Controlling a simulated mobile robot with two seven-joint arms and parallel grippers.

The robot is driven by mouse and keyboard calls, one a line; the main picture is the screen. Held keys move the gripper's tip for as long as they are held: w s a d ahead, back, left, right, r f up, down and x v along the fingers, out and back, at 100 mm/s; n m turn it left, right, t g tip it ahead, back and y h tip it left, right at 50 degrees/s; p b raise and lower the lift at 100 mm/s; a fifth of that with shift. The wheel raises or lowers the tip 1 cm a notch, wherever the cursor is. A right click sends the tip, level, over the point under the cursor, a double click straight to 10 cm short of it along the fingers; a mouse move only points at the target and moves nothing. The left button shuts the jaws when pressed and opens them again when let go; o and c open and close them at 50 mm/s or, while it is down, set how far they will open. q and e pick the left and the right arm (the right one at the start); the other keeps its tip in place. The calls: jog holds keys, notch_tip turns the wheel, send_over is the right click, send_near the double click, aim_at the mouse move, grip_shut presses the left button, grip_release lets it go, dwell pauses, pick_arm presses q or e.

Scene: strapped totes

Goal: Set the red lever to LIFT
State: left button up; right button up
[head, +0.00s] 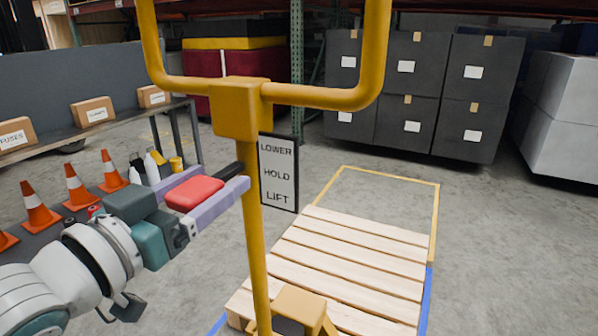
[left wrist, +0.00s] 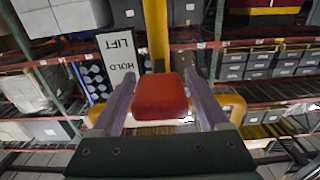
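The red lever's knob (head: 195,193) is at the end of a short black rod (head: 230,171), which runs to the yellow handle post (head: 258,250). A sign (head: 279,173) beside the post reads LOWER, HOLD, LIFT from top to bottom. My left gripper (head: 222,180) has its pale purple fingers on either side of the red knob. In the left wrist view the knob (left wrist: 160,97) lies between the fingers, with what look like narrow gaps at its sides, so the gripper looks open around it. The lever's exact setting cannot be read. My right gripper is out of view.
A yellow handle loop (head: 325,97) rises above the post. A wooden pallet (head: 340,262) stands behind it on the floor. Orange cones (head: 77,190) and bottles (head: 152,168) are at left, below a shelf with boxes (head: 93,111). Dark crates (head: 412,85) stand at the back.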

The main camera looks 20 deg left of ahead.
pick_arm(q)
grip_shut()
dwell(0.4)
